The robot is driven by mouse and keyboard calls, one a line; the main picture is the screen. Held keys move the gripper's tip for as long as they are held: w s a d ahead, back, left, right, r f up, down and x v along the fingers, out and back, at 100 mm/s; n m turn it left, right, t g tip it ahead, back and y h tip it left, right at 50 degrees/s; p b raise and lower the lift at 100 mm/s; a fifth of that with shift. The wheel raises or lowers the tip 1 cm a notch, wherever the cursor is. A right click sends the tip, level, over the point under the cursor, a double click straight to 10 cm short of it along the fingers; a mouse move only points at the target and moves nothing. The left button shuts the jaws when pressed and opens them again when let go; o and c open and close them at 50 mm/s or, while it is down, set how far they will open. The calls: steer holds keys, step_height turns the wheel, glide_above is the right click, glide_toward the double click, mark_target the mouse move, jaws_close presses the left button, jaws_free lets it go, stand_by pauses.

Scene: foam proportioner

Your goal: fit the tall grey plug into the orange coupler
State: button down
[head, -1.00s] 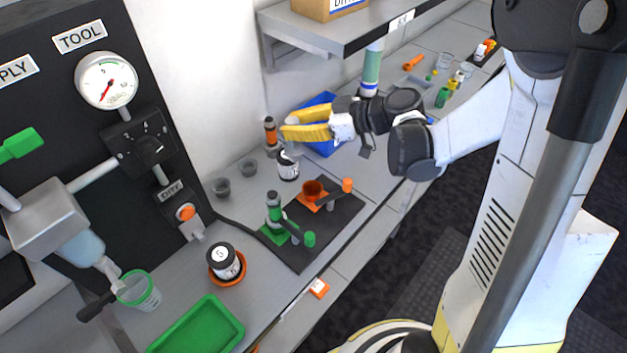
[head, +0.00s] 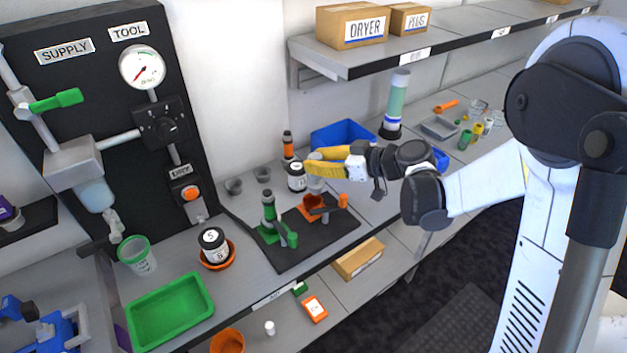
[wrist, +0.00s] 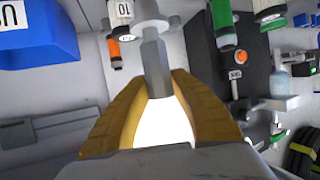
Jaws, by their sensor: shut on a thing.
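The grey plug (wrist: 154,62) is between the yellow fingers of my gripper (wrist: 152,85) in the wrist view, its stepped body extending beyond the tips. In the head view my gripper (head: 312,168) is shut on it, and the pale plug (head: 316,184) shows partly below the fingers, beside a numbered jar. The orange coupler (head: 311,203) stands on a dark mat, slightly below the gripper in the picture. It has an orange base and a side lever with an orange knob (head: 343,200). The plug appears above and apart from the coupler; exact height is unclear.
A green coupler with a tall green-and-dark plug (head: 268,207) stands left of the orange one on the mat (head: 300,250). The numbered jar (head: 296,178), an orange-and-dark bottle (head: 288,147) and a blue bin (head: 340,134) are close to the gripper. A shelf (head: 410,52) overhangs behind.

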mark_target(321, 177)
steer(key=shift+w+a+f, duration=0.25)
steer(key=shift+a+f, duration=0.15)
steer(key=shift+a, duration=0.1)
steer(key=shift+f+b, duration=1)
steer(key=shift+f, duration=0.85)
steer(key=shift+f, duration=0.1)
steer(key=shift+f+b, duration=0.55)
steer(key=shift+b, duration=0.1)
steer(key=c, duration=1.2)
jaws_free()
steer(key=shift+r, duration=0.1)
